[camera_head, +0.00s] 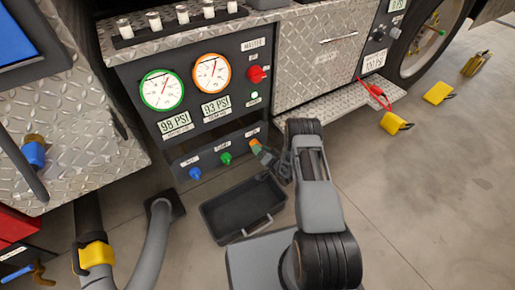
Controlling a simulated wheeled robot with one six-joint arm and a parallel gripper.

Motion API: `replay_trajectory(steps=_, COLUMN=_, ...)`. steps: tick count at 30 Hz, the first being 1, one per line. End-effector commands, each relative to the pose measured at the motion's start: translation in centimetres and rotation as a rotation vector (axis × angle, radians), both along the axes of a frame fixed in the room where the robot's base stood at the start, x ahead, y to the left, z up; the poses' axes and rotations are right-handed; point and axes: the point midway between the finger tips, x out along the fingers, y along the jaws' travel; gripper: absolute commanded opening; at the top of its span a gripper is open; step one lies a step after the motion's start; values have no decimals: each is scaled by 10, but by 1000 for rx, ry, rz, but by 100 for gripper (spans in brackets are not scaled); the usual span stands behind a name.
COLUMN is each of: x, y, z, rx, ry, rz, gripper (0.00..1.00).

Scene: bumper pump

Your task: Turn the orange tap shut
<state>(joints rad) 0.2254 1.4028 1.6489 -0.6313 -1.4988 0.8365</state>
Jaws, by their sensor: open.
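The orange tap (254,143) sits at the right end of a row of taps on the lower edge of the dark pump panel. A green tap (226,158) and a blue tap (194,173) are to its left. My gripper (263,154) is open, right at the orange tap, just below and to the right of it. The jaws are small and dark here, and I cannot tell whether they touch the tap. Part of the orange tap is hidden by the gripper.
Above are a green-ringed gauge (162,90), an orange-ringed gauge (211,73) and a red master knob (257,74). A black tray (214,225) lies on the floor below. Grey hose (152,245) is at lower left. Yellow chocks (438,93) lie on open floor at right.

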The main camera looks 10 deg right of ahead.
Motion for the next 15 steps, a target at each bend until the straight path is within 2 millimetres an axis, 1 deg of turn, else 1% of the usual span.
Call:
replay_trajectory(steps=3, x=13, y=6, z=-1, rx=0, ry=-2, rz=1, gripper=72)
replay_trajectory(steps=6, x=20, y=8, z=-1, rx=-1, ry=-1, rz=1, gripper=72)
replay_trajectory(steps=15, x=25, y=11, z=0, rx=-1, ry=1, rz=0, gripper=72)
